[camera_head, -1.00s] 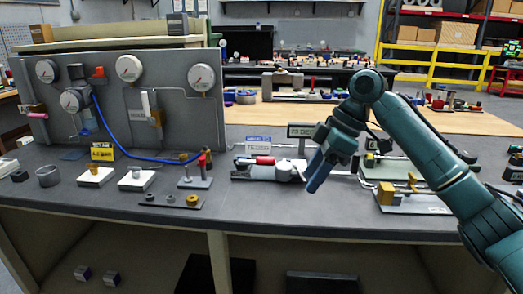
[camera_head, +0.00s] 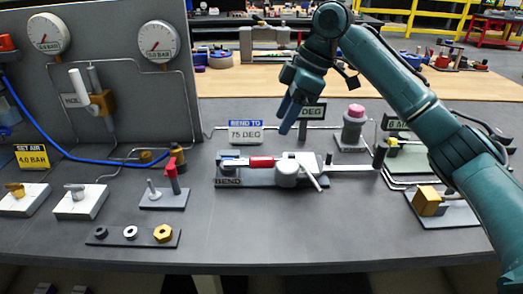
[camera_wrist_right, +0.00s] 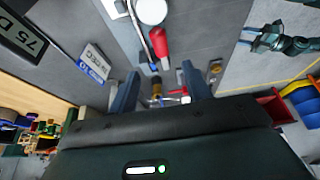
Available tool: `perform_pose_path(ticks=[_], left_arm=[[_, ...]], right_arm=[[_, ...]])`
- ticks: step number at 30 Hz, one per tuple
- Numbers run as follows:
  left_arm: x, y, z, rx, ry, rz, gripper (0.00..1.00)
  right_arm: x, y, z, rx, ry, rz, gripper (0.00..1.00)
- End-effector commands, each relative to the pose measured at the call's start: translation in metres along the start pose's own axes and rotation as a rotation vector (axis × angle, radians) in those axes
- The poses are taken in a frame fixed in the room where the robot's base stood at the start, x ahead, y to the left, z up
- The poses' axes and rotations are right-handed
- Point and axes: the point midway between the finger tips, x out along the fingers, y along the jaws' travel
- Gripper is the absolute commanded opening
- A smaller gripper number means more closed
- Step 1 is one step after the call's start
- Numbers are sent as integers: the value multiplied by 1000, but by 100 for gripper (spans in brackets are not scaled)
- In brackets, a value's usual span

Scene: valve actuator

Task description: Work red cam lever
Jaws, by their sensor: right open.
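A pipe bender marked BEND (camera_head: 228,183) lies on the bench in the middle of the head view. It carries a short red lever (camera_head: 262,162) beside a round grey-white hub. The red lever also shows at the top of the right wrist view (camera_wrist_right: 160,43). My right gripper (camera_head: 289,118) hangs above and behind the bender, fingers slanting down, apart from the lever. In the right wrist view its two fingers are spread with nothing gripped between them (camera_wrist_right: 162,84).
A small stand with a red-topped post (camera_head: 171,178) is left of the bender. A blue-and-white sign (camera_head: 245,132) stands behind it. A pink-topped cylinder (camera_head: 354,120) is at the back right. A gauge panel (camera_head: 105,85) rises at left.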

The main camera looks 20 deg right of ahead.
Motion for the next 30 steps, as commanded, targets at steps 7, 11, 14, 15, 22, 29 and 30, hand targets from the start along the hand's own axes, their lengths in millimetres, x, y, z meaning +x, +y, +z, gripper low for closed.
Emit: perform_pose_path(ticks=[7, 11, 14, 15, 22, 29, 30], left_arm=[[1, 1, 5, -7, -4, 4, 45], [2, 1, 6, -9, -3, 5, 45], [2, 1, 6, -11, -2, 6, 45], [2, 1, 5, -11, -1, 6, 45], [2, 1, 5, -13, 2, 7, 45], [2, 1, 4, -13, 3, 7, 45], [2, 1, 4, -14, 3, 6, 45]], right_arm=[[54, -1, 1, 0, -2, -4, 49], [79, -1, 0, 0, -1, -3, 49], [95, -1, 0, -1, 0, -2, 49], [100, -1, 0, -1, 0, -2, 49], [114, 0, 0, -1, 1, 0, 49], [115, 0, 0, -1, 1, 0, 49], [115, 0, 0, -1, 1, 0, 48]])
